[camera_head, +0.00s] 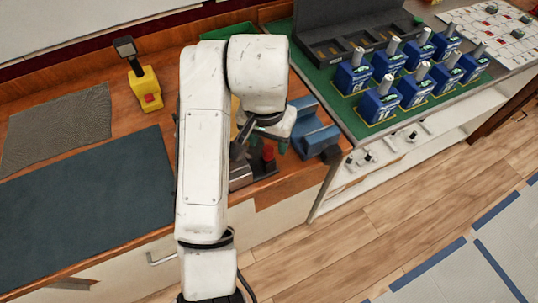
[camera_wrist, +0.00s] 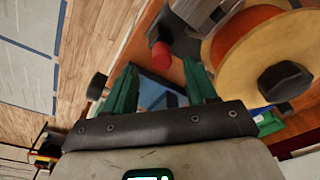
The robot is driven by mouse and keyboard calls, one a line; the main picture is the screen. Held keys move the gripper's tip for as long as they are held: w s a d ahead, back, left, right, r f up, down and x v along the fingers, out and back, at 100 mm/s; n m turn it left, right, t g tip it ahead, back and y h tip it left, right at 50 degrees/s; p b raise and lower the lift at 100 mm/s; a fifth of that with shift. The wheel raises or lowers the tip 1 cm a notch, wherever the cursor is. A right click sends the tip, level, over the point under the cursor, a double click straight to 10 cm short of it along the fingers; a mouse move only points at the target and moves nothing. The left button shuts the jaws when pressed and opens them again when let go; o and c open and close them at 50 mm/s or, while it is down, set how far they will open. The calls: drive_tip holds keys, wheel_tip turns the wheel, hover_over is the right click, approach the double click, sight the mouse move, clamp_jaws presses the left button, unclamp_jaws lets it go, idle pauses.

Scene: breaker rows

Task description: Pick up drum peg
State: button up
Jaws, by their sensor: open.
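My gripper (camera_wrist: 160,67) is open in the wrist view, its two green fingers apart with nothing held between them. A red cylinder end (camera_wrist: 160,54) shows just beyond the fingertips, on a dark grey piece. To its right is a large round wooden drum (camera_wrist: 235,70) with a black knob (camera_wrist: 285,82) at its middle. I cannot tell for certain which of these is the drum peg. In the head view my arm hides most of the drum, and a red part (camera_head: 268,151) shows beside my gripper.
A blue block-shaped stand (camera_head: 313,130) is right of my gripper. Several blue breakers (camera_head: 353,75) with grey levers stand on the green mat farther right. A yellow device (camera_head: 146,90) and a dark mat (camera_head: 90,200) are at left. The floor in front is clear.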

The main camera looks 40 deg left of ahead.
sight(268, 149)
drive_tip(key=shift+w+a+f+p, duration=0.1)
drive_tip(key=shift+f+p, duration=0.1)
drive_tip(key=shift+f, duration=0.95)
drive_tip(key=shift+w+a+f+p, duration=0.1)
drive_tip(key=shift+f+p, duration=0.1)
drive_tip(key=shift+f, duration=0.9)
clamp_jaws()
